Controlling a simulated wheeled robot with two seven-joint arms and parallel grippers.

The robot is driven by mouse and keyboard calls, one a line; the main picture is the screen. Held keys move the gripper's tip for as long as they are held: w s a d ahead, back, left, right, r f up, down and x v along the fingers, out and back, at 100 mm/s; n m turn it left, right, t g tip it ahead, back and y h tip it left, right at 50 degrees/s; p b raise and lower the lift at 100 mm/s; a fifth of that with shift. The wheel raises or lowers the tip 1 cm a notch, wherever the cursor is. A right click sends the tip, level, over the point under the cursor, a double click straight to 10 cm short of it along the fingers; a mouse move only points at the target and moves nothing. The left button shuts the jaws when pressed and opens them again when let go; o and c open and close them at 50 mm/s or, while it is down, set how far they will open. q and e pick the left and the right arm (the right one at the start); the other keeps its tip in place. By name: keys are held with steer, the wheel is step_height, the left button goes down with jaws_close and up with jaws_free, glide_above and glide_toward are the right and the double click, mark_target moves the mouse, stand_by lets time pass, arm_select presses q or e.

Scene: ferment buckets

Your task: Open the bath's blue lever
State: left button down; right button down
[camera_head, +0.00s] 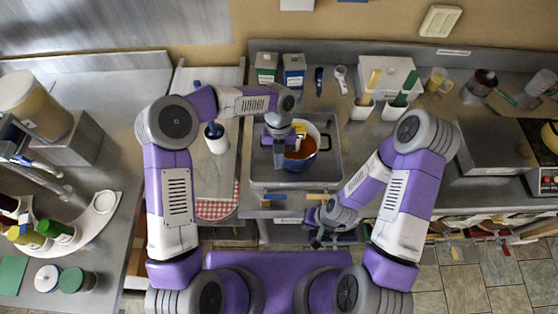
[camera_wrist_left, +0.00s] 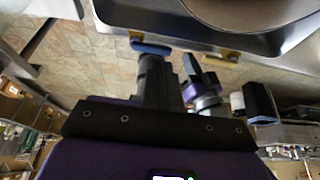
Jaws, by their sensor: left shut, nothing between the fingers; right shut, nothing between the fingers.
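The steel bath (camera_head: 333,175) holds a white pot with a dark blue outside (camera_head: 325,143) and orange-brown contents. On the bath's front side are a blue lever (camera_head: 272,197) and a yellow lever (camera_head: 318,197). My left gripper (camera_head: 278,163) points down over the bath, left of the pot, shut and empty. In the left wrist view, the blue lever (camera_wrist_left: 151,48) lies just beyond the dark fingertips (camera_wrist_left: 155,62); contact cannot be told. The yellow lever (camera_wrist_left: 215,53) is to its right. My right gripper (camera_head: 316,241) is low in front of the bath, shut and empty.
A green-labelled box (camera_head: 266,67) and a blue-labelled box (camera_head: 294,69) stand behind the bath. A white board (camera_head: 213,160) with a blue-topped jar lies to its left. White holders with brushes stand behind right. The tiled floor in front is partly open.

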mark_target(279, 184)
arm_select(q)
steer(key=p+x, duration=0.1)
steer(key=x, duration=0.8)
steer(key=shift+s+f, duration=0.3)
stand_by(0.5)
